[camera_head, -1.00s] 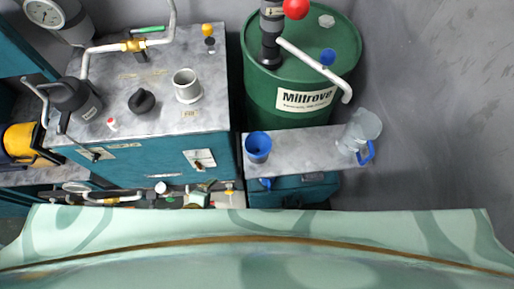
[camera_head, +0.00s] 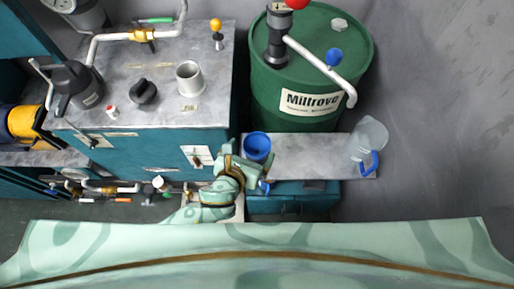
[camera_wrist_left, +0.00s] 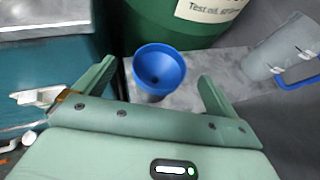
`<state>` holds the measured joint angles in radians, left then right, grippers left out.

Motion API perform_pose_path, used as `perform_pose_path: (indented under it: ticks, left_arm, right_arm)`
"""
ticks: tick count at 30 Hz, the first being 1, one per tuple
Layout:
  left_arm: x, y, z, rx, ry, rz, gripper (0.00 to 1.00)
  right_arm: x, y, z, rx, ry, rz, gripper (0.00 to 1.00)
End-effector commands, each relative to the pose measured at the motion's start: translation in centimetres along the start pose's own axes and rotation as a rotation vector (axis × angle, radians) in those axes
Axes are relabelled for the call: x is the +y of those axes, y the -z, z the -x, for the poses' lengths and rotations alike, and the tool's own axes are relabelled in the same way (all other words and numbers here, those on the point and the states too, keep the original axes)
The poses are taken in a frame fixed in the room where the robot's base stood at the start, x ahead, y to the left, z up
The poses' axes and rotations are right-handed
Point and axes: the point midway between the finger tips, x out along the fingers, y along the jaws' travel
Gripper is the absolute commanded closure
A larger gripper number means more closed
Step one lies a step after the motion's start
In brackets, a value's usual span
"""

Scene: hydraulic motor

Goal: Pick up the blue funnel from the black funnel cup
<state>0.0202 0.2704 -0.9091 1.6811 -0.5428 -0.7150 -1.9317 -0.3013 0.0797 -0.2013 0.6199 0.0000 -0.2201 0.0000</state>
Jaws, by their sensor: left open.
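The blue funnel (camera_head: 257,145) stands upright at the left end of the grey shelf top. In the left wrist view the blue funnel (camera_wrist_left: 159,68) shows its wide mouth between and just beyond my open fingers. The cup under it (camera_wrist_left: 150,97) is mostly hidden by the funnel and looks dark grey; I cannot tell its full shape. My left gripper (camera_head: 250,163) is open and empty, just in front of the funnel. It also shows in the left wrist view (camera_wrist_left: 154,82), with one finger on each side of the funnel's line. My right gripper is not in view.
A clear jug with a blue handle (camera_head: 369,139) stands at the right end of the shelf (camera_head: 310,156). A green drum (camera_head: 313,70) with a pump and white spout is behind. A teal cabinet (camera_head: 140,150) with a metal top is at the left. The shelf's middle is clear.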

Motion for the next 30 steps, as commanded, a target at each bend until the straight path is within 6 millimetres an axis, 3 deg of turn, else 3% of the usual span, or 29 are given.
perform_pose_path:
  ticks: [5, 13, 22, 27, 30]
  left_arm:
    - [-0.1, 0.2, -1.5, 0.0, 0.001, 0.001, 0.04]
    - [-0.2, 1.2, -5.6, 0.001, 0.001, 0.001, 0.04]
    - [-0.2, 0.9, -6.1, 0.001, 0.002, 0.002, 0.04]
    - [-0.2, 0.9, -6.1, 0.001, 0.002, 0.002, 0.51]
    - [-0.2, 0.9, -6.1, 0.001, 0.002, 0.002, 0.51]
  right_arm:
    - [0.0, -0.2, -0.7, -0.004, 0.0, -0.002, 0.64]
    - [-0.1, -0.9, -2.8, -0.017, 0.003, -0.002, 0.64]
    - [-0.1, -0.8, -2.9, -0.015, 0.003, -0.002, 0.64]
    - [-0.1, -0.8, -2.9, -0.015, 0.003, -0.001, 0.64]
    - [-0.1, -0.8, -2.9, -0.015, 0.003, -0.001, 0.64]
